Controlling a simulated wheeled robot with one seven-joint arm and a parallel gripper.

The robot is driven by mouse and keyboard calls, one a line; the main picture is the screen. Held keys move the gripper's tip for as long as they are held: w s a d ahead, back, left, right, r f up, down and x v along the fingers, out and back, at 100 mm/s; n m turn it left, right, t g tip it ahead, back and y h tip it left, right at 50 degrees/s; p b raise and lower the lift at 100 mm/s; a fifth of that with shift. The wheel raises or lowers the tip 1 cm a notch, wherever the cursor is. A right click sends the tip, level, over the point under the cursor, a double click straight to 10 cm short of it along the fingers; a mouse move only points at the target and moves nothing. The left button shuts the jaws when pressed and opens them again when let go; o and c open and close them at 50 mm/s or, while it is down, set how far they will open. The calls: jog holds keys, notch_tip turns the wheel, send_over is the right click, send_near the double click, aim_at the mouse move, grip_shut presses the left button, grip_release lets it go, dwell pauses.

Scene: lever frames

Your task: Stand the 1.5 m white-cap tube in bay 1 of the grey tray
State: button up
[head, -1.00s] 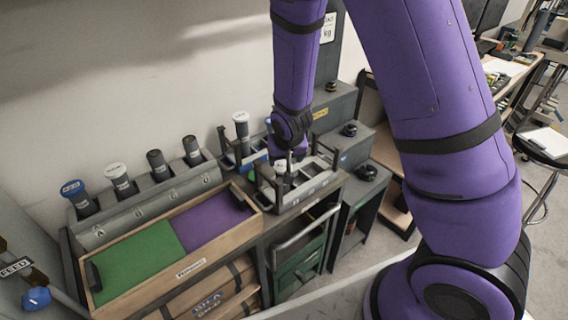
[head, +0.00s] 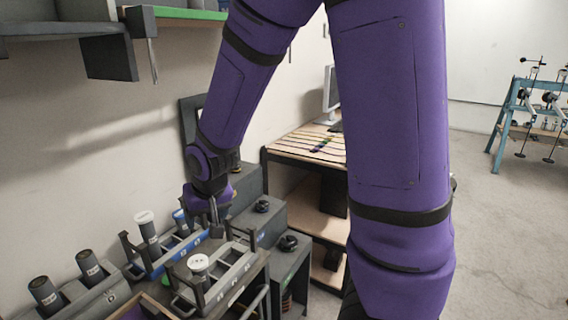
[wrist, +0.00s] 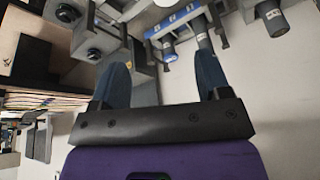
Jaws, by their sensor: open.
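A white-cap tube (head: 198,264) stands upright in the left-hand bay of the grey tray (head: 240,268); only its cap and a little of its top show. The bay numbers are too small to read. Another white-cap tube (head: 147,226) stands in a blue-fronted rack (head: 163,262) behind, near a blue-cap tube (head: 180,218). Tube length labels cannot be read. My gripper (head: 217,228) is above and behind the grey tray, apart from the tube. In the wrist view my gripper (wrist: 162,75) shows its two fingers wide apart with nothing between them.
Dark-capped tubes (head: 43,291) stand in a rack at lower left. Grey boxes with black knobs (head: 262,206) stand right of the tray. A shelf (head: 60,27) hangs at upper left. A wooden desk (head: 310,145) stands behind; open floor lies at right.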

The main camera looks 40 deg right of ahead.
jog(key=s+d+r+n, duration=0.1)
jog(key=s+d+r, duration=0.1)
jog(key=s+r, duration=0.7)
jog(key=s+d+r, duration=0.3)
jog(key=s+r, duration=0.7)
jog(key=s, duration=0.2)
jog(key=shift+s+n+t, duration=0.35)
jog(key=shift+n+t, duration=0.05)
